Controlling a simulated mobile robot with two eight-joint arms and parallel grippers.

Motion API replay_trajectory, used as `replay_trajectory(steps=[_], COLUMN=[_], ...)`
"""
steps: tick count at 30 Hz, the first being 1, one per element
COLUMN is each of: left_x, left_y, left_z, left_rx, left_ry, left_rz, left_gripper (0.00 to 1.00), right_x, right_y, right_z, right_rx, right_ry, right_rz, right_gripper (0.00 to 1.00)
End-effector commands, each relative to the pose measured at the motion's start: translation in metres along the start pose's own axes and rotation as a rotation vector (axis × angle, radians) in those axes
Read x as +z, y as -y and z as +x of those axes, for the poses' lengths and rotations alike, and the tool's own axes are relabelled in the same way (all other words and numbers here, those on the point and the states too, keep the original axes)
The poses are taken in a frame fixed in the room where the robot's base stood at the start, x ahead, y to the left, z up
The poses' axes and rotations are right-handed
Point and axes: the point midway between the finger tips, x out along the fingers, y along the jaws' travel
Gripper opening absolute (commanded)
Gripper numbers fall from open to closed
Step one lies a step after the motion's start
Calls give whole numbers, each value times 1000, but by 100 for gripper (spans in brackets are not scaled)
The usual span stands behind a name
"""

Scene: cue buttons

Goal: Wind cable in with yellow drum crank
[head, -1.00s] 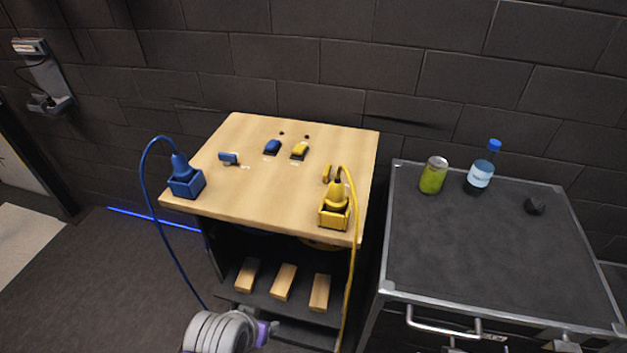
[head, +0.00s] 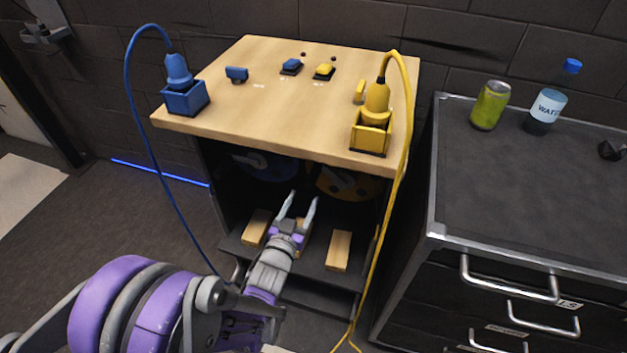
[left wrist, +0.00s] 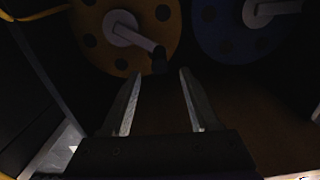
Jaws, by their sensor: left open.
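The yellow drum (head: 362,188) sits in the dark space under the wooden tabletop, right of the blue drum (head: 262,168). In the left wrist view the yellow drum (left wrist: 88,50) is at the upper left. Its grey crank arm (left wrist: 128,34) ends in a dark handle (left wrist: 159,62). My left gripper (head: 302,200) is open and empty, pointing into the cabinet below the drums. In the left wrist view the handle shows between and just beyond the fingertips (left wrist: 155,84), apparently untouched. The yellow cable (head: 402,170) runs from the yellow plug (head: 376,100) down the cabinet's right side.
Wooden blocks (head: 339,250) lie on the lower shelf around my gripper. The tabletop (head: 260,120) holds blue and yellow buttons. A blue cable (head: 150,150) hangs at the left. A dark drawer cabinet (head: 500,180) with a can and bottle stands at the right.

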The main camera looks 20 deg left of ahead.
Motion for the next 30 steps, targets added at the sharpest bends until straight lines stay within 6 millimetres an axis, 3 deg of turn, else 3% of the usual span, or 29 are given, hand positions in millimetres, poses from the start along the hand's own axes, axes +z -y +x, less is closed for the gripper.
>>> replay_trajectory(steps=[5, 18, 24, 30], left_x=[0, 0, -1, -1], left_y=[0, 0, 0, 0], left_z=[16, 93, 107, 108], left_rx=[2, 1, 1, 1], left_ry=[-9, -7, -7, -7], left_rz=[1, 1, 1, 1], left_gripper=[62, 62, 62, 62], right_x=[0, 2, 2, 2], right_y=[0, 0, 0, 0], right_z=[0, 6, 7, 7], right_rx=[0, 0, 0, 0], right_ry=[0, 2, 2, 2], right_rz=[0, 0, 0, 0], right_gripper=[48, 48, 48, 48])
